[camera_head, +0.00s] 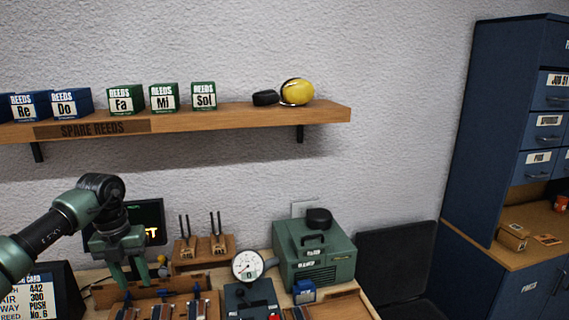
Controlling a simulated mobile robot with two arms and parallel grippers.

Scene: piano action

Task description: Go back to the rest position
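My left gripper (126,278) hangs at the lower left of the head view, at the end of my green and black arm, with its fingers pointing down over the workbench (352,292). The fingers look parted, with nothing visible between them. The gripper is in front of a dark screen (147,218) and above a wooden rack (150,296) with small reed parts. My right gripper is not in view.
A dial gauge (247,265) and a green machine (314,255) stand right of the gripper. Two tuning forks (218,232) stand behind. A shelf (230,116) with reed boxes runs above. A blue cabinet (505,130) is at right.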

